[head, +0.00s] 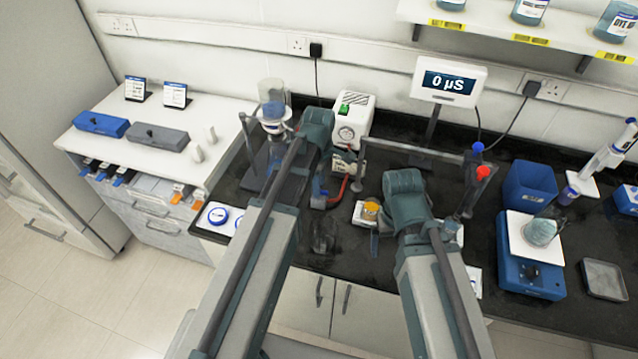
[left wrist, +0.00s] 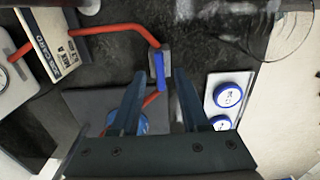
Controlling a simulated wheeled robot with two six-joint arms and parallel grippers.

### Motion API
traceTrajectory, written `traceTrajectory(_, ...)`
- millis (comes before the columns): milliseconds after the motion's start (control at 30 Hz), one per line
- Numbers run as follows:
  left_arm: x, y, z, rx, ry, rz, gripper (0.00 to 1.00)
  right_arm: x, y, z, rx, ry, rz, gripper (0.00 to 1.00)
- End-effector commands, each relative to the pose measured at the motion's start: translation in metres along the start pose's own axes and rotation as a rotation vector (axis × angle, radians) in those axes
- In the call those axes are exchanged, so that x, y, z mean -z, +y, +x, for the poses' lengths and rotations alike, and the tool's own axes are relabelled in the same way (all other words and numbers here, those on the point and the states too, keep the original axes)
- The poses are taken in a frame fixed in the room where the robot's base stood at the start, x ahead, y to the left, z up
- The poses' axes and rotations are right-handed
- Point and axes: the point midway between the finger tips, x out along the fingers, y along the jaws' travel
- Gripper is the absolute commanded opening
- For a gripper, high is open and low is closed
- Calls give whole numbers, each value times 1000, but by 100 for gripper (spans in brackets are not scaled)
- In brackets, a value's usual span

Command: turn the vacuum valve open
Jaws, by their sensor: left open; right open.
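The vacuum valve (left wrist: 160,68) shows in the left wrist view as a small grey body with a blue lever. Red tubing (left wrist: 118,29) runs to its body, and another red piece lies below it. My left gripper (left wrist: 160,84) is open, with a finger on each side of the lever; I cannot tell whether either touches it. In the head view my left gripper (head: 319,186) is low over the bench, in front of the white pump (head: 353,116), and partly hides the valve. My right gripper (head: 408,236) is open, largely hidden behind its own arm.
A glass filter funnel (head: 272,101) stands left of the pump. Blue-rimmed round caps (left wrist: 228,95) on a white tray are right of the left gripper. A blue balance (head: 530,268) and blue bin (head: 529,186) stand to the right.

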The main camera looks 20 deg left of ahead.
Motion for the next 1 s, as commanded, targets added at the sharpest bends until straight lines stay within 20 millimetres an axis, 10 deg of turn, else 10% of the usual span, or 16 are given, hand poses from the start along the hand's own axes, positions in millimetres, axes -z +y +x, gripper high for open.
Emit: traceTrajectory(1000,0,0,-129,0,0,0,45,-8,12,-129,3,-1,12,100)
